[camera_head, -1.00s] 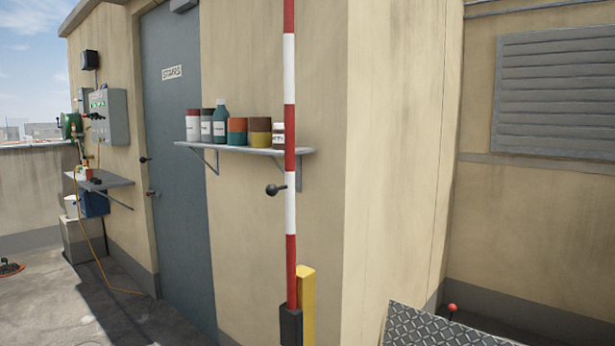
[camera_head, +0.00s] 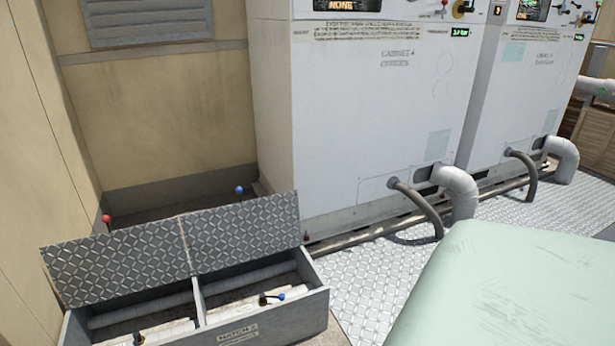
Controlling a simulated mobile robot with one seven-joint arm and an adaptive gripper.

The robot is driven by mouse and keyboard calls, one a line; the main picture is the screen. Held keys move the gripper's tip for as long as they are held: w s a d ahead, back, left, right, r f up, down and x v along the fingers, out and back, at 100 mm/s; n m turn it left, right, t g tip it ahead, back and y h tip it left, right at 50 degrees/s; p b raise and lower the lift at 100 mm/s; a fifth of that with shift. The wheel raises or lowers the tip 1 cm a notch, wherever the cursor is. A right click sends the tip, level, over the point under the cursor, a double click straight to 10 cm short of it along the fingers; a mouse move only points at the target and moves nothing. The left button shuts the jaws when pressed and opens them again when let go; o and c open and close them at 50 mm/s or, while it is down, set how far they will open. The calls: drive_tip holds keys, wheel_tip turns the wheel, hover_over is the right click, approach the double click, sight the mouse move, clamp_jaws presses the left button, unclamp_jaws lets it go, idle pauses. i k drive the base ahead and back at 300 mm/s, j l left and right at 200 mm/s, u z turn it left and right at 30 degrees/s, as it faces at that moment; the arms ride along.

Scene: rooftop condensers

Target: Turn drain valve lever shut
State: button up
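An open floor box labelled HATCH 2 (camera_head: 262,329) stands at the lower left, split in two by a divider. In its right bay a small lever with a blue tip (camera_head: 276,297) sits on a pale pipe. In the left bay another small dark fitting (camera_head: 138,339) shows at the frame's bottom edge, partly cut off. Which of these is the drain valve lever I cannot tell. My gripper is not in view.
Raised chequer-plate lids (camera_head: 120,262) stand behind the bays; a red knob (camera_head: 106,218) and a blue knob (camera_head: 239,189) show above them. White cabinets (camera_head: 370,110) with curved pipes (camera_head: 458,190) stand behind. A pale green surface (camera_head: 500,290) fills the lower right.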

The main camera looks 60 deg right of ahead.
sight(282, 297)
drive_tip(key=z, duration=1.3)
drive_tip(key=i+l+z, duration=0.1)
drive_tip(key=i, duration=0.4)
drive_tip(key=i+l+z, duration=0.1)
drive_tip(key=i, duration=0.45)
drive_tip(key=i+l, duration=0.2)
drive_tip(key=i, duration=0.35)
drive_tip(key=l+z, duration=0.05)
